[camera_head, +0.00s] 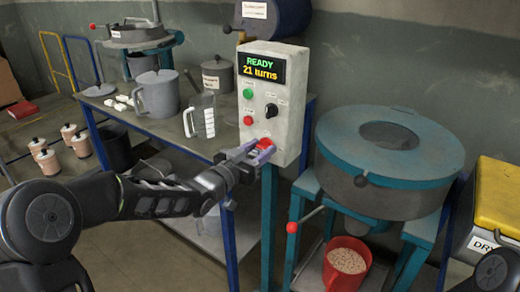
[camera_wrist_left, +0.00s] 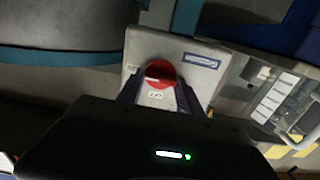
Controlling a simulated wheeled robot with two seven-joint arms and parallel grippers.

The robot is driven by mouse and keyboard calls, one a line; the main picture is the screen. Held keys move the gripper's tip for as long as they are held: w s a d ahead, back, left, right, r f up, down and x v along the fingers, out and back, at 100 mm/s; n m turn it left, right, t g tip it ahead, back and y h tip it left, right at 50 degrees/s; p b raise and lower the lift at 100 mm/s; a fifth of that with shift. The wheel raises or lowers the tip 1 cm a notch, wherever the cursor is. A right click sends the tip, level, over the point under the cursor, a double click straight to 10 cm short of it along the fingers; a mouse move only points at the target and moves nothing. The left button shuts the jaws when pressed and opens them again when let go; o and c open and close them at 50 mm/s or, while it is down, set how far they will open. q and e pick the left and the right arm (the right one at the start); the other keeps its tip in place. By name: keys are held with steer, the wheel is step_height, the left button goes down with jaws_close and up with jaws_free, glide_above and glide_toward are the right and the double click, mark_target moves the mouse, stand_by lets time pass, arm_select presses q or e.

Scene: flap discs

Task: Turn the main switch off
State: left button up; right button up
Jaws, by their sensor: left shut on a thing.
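The grey control box (camera_head: 285,115) stands upright on a post, its lit display (camera_head: 261,68) reading "READY 21 turns". On its front are a green button (camera_head: 248,93), a small red button (camera_head: 248,120), a black knob (camera_head: 271,110) and, low down, a red switch knob (camera_head: 266,144). My left gripper (camera_head: 253,152) is at the red knob, shut on it. My right gripper is out of view.
A round teal-topped machine (camera_head: 390,150) stands right of the box, with a red-balled lever (camera_head: 292,228) and a red bucket (camera_head: 346,265) below. A bench (camera_head: 165,120) with pots and a clear jug (camera_head: 200,115) is at left. A yellow-lidded bin (camera_head: 505,190) is far right.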

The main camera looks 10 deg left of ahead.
arm_select(q)
steer(key=shift+c, duration=0.6)
steer(key=shift+n, duration=0.4)
steer(key=n+p, duration=0.1)
steer(key=n, duration=0.3)
steer(key=shift+a, duration=0.15)
steer(key=n+p, duration=0.2)
steer(key=n, duration=0.2)
steer(key=shift+n, duration=0.4)
steer(key=n+p, duration=0.2)
steer(key=n, duration=0.2)
steer(key=shift+a, duration=0.1)
steer(key=shift+f+n+p, duration=0.15)
steer(key=shift+n+p, duration=0.35)
steer(key=shift+n, duration=0.6)
steer(key=shift+f+n+p, duration=0.1)
steer(key=shift+n+p, duration=0.35)
steer(key=shift+n, duration=0.65)
